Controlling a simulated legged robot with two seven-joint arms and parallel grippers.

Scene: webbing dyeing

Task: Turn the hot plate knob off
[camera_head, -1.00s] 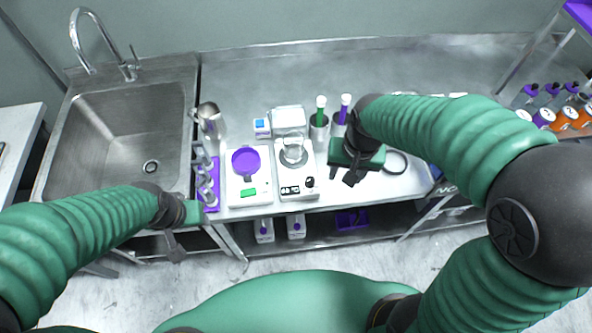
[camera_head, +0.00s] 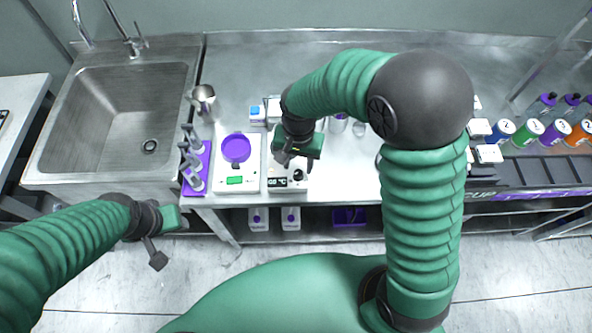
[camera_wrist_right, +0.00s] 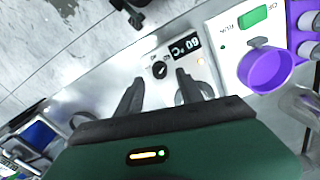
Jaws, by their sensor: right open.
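The hot plate (camera_head: 284,186) is a white box on the steel table, with a dark display and a black knob (camera_head: 298,175) on its front. In the right wrist view the knob (camera_wrist_right: 160,69) sits beside the display (camera_wrist_right: 186,48), which reads about 60 °C. My right gripper (camera_head: 295,163) is open over the hot plate. In the wrist view its fingers (camera_wrist_right: 160,78) lie on either side of the knob's line, apart from each other; I cannot tell whether they touch it. The hot plate's top is mostly hidden by this gripper. My left gripper (camera_head: 165,238) hangs empty before the sink.
A purple rack (camera_head: 197,170) of bottles is further left, near the sink (camera_head: 115,110). Cans and bottles (camera_head: 548,125) stand at the right.

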